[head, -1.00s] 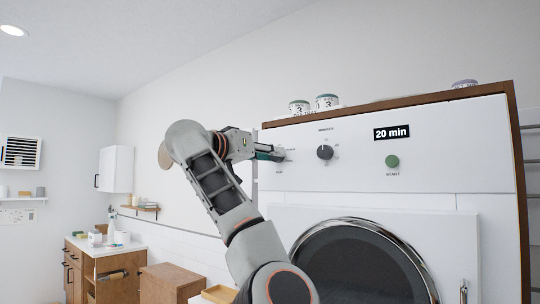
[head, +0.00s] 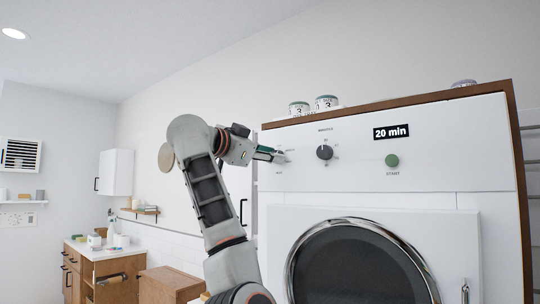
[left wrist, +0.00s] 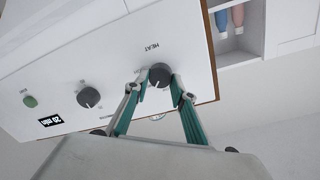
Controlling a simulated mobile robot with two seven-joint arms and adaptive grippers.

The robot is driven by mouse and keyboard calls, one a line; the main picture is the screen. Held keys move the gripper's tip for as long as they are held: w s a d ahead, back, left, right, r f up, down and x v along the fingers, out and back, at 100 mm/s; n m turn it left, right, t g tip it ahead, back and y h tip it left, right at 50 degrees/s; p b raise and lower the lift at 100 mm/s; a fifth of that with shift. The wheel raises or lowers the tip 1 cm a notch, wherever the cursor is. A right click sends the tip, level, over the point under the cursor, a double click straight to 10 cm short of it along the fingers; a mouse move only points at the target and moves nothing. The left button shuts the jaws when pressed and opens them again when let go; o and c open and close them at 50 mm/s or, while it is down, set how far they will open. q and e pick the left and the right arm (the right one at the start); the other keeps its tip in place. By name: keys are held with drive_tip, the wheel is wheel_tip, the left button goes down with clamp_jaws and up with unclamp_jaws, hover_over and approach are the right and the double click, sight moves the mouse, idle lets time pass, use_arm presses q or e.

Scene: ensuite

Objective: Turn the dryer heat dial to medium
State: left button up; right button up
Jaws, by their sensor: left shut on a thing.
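The dryer (head: 440,165) has a white front panel, whose left end carries the heat dial. In the left wrist view the dark round heat dial (left wrist: 160,74) sits under the word HEAT, which appears upside down. My left gripper (left wrist: 158,86) has its teal fingers on either side of the dial, shut on it. In the head view the left gripper (head: 277,156) reaches the panel's left end, and its fingers largely hide the dial and its labels. I cannot read the dial's setting. My right gripper is in neither view.
A minutes dial (head: 324,152), a "20 min" display (head: 392,132) and a green start button (head: 392,160) are on the same panel. Jars (head: 327,102) stand on the dryer's top. The round door (head: 362,262) is below. A wooden cabinet (head: 112,277) stands at far left.

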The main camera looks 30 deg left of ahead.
use_arm(q)
drive_tip(key=shift+m, duration=1.4)
drive_tip(key=o, duration=1.1)
drive_tip(key=shift+w+d, duration=0.1)
drive_tip(key=s, duration=0.4)
drive_tip(key=s+a, duration=0.1)
drive_tip(key=s, duration=0.7)
drive_tip(key=shift+a+r, duration=0.2)
drive_tip(key=shift+r, duration=0.15)
